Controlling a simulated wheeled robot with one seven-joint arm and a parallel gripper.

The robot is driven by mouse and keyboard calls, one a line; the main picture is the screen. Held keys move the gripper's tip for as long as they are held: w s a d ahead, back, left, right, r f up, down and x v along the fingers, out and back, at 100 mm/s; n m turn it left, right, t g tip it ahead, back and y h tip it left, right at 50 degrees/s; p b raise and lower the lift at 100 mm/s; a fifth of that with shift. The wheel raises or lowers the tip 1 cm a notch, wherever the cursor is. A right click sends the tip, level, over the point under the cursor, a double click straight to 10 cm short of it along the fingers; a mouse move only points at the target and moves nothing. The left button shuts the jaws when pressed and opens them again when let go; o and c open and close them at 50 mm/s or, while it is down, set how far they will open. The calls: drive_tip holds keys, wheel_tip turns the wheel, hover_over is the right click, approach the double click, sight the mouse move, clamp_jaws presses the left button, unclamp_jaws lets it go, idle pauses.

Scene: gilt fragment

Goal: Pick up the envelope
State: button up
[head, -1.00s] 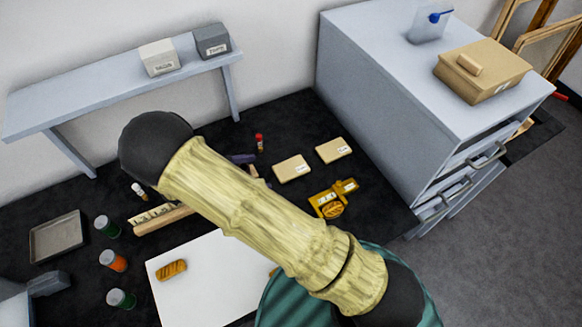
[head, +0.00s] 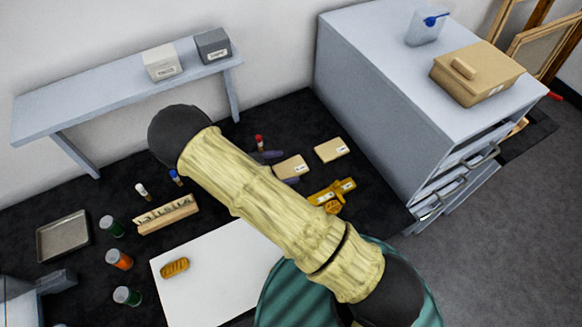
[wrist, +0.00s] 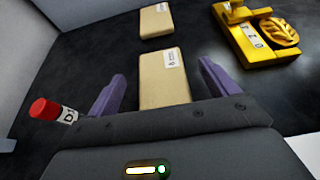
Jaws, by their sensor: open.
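Two similar tan envelopes with small white labels lie flat on the black tabletop. The nearer envelope (head: 292,166) also shows in the wrist view (wrist: 164,78); the farther envelope (head: 331,150) shows beyond it in the wrist view (wrist: 156,19). My gripper (wrist: 162,74) is open, its purple fingers on either side of the nearer envelope in the picture. The gripper body hides the envelope's near end. I cannot tell how high the fingers are above the table. In the head view my arm partly hides the gripper, but purple fingers show beside the nearer envelope.
A yellow device (wrist: 258,35) lies right of the envelopes. A red-capped vial (wrist: 45,110) is left of my gripper. The grey cabinet (head: 385,100) stands at the right. A wooden rack (head: 166,214) and white sheet (head: 215,275) lie left.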

sight(299, 163)
drive_tip(key=p+x, duration=0.1)
drive_tip(key=x, duration=0.3)
drive_tip(key=shift+w+d+p, duration=0.2)
drive_tip(key=shift+d+p, duration=0.1)
drive_tip(key=shift+p, duration=0.05)
drive_tip(key=c, duration=1)
drive_tip(key=shift+c, duration=0.2)
wheel_tip(299, 163, up, 10)
drive_tip(key=b, duration=0.2)
